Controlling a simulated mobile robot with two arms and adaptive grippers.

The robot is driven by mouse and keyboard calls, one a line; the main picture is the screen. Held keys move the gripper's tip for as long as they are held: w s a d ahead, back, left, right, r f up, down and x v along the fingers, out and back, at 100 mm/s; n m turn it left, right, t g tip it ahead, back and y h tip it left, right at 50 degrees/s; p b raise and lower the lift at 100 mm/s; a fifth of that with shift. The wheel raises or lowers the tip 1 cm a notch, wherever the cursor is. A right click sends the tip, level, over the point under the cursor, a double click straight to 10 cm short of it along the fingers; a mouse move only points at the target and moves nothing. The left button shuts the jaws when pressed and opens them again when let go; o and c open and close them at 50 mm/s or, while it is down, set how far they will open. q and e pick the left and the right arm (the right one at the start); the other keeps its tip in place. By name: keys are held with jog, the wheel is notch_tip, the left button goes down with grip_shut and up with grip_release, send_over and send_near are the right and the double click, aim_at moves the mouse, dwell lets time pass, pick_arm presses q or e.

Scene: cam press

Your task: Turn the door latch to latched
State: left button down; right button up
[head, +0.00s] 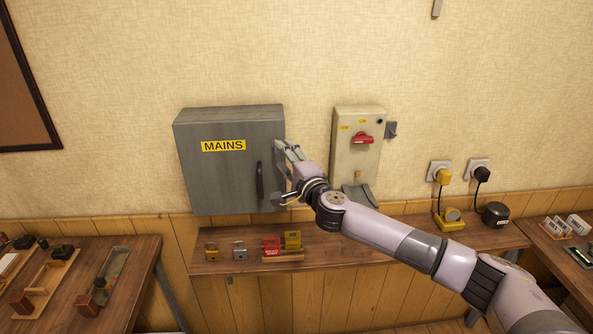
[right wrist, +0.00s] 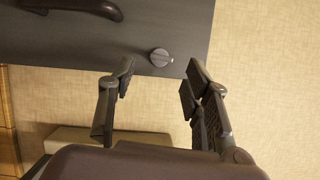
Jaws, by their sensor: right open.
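The grey cabinet labelled MAINS (head: 222,175) hangs on the wall with its door closed or nearly so. The door latch is a small round grey knob (right wrist: 161,57) near the door edge in the right wrist view. In the head view I cannot make it out; my gripper seems to cover it. My right gripper (head: 280,172) is at the cabinet's right edge. In the right wrist view my right gripper (right wrist: 160,76) is open and empty, its fingertips on either side of the knob's line and seemingly short of it. My left gripper is not in view.
A dark door handle (head: 260,180) is left of my gripper. A beige switch box (head: 352,145) with a red handle is close on the right.

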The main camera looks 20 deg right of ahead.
jog(key=s, duration=0.8)
jog(key=shift+d, duration=0.45)
jog(key=shift+f, duration=0.15)
jog(key=s+d+f+n+g+b, duration=0.15)
jog(key=f+n+b, duration=0.3)
jog(key=f, duration=1.35)
jog(key=s+f+n+g+b, duration=0.1)
jog(key=s+f+n+b, duration=0.35)
jog(key=f, duration=1.35)
jog(key=s+f+n+g, duration=0.2)
jog(key=s+f, duration=0.1)
jog(key=f, duration=0.6)
jog(key=s+f+n+g, duration=0.1)
jog(key=s+f+n, duration=0.15)
jog(key=f, duration=0.55)
jog(key=s+f+n+g+b, duration=0.3)
jog(key=s+f+g, duration=0.2)
jog(key=s+f, duration=1.4)
jog(key=s+a+f+n+g+h+b, duration=0.1)
jog(key=s+f, duration=0.4)
jog(key=s, duration=0.8)
jog(key=s+a+f+n+g+h+b, duration=0.1)
jog(key=s+f+g, duration=0.4)
jog(key=s, duration=0.9)
jog(key=shift+s+a+f+n+g, duration=0.2)
jog(key=shift+a+f+n+g, duration=0.15)
jog(key=shift+f+n, duration=0.45)
